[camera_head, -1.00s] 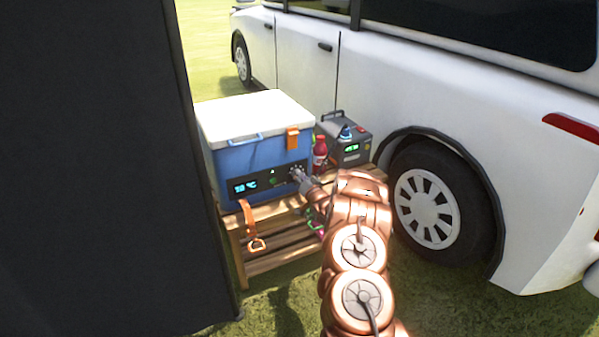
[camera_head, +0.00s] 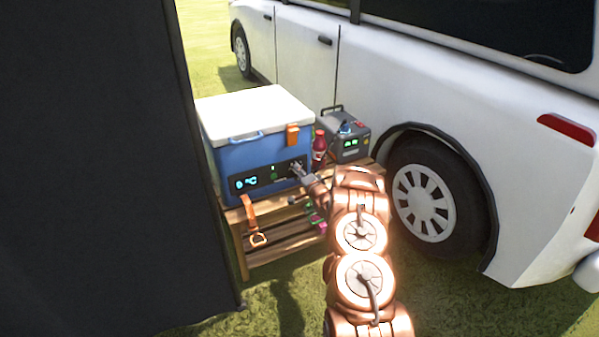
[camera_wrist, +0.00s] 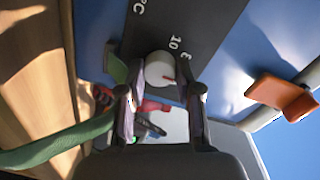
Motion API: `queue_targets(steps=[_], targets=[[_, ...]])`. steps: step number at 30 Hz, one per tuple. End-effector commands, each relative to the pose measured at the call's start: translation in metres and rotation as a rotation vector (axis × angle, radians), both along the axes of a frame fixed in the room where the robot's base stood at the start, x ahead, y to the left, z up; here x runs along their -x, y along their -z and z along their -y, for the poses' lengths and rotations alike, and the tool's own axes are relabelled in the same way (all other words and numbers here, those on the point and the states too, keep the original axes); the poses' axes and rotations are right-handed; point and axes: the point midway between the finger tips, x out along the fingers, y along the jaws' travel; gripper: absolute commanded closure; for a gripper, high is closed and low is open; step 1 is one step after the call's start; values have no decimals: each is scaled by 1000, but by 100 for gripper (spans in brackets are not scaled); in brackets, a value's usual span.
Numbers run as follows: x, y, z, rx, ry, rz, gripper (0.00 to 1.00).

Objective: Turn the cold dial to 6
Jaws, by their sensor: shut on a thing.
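The cold dial (camera_wrist: 159,66) is a pale round knob with a red mark, on the dark control panel (camera_wrist: 185,25) of the blue cooler (camera_head: 232,160). In the wrist view my gripper (camera_wrist: 160,88) has a finger on each side of the dial and is shut on it. The number 10 and part of another figure show beside the knob; the other figures are hidden or too small. In the head view my gripper (camera_head: 301,173) is at the right end of the panel. The panel's lit display (camera_head: 246,184) seems to read 0 °C.
The cooler stands on a slatted wooden bench (camera_head: 280,250). A red bottle (camera_head: 319,147) and a grey power box (camera_head: 347,138) stand to its right. A white van (camera_head: 440,70) is close behind. A dark panel (camera_head: 90,170) fills the left.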

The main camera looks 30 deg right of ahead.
Motion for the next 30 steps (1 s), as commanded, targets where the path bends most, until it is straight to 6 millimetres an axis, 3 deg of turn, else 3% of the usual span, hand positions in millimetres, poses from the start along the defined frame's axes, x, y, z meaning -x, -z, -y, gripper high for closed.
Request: queue_targets(steps=[12,13,18,20,30], targets=[[-1,-2,1,-3,2,5,100],[-1,-2,1,-3,2,5,63],[0,-1,1,-4,1,3,45],[0,-1,1,-4,1,3,41],[2,0,1,-5,1,1,41]])
